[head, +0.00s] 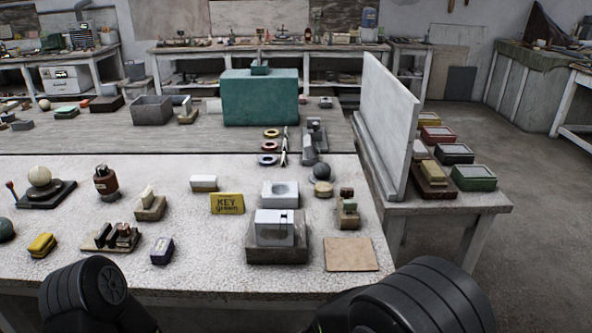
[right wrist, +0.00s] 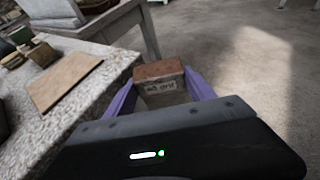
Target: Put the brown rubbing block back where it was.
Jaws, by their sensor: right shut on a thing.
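The brown rubbing block (right wrist: 160,80) shows in the right wrist view, with a reddish-brown top and a pale label whose lettering is too small to read surely. My right gripper (right wrist: 160,92) is shut on it, one purple finger on each side. It holds the block out past the table's edge, with grey floor behind. The head view does not show the block or either gripper, only my dark arm links at the bottom. A flat, bare tan board (head: 351,254) lies near the table's front right corner; it also shows in the right wrist view (right wrist: 65,82).
Left of the board, a white block (head: 274,228) stands on a grey slab. Behind it are a small stand (head: 347,214) with little blocks and a grey ball (head: 322,172). A yellow sign (head: 227,204) stands mid-table. A tall pale panel (head: 387,120) rises at the right.

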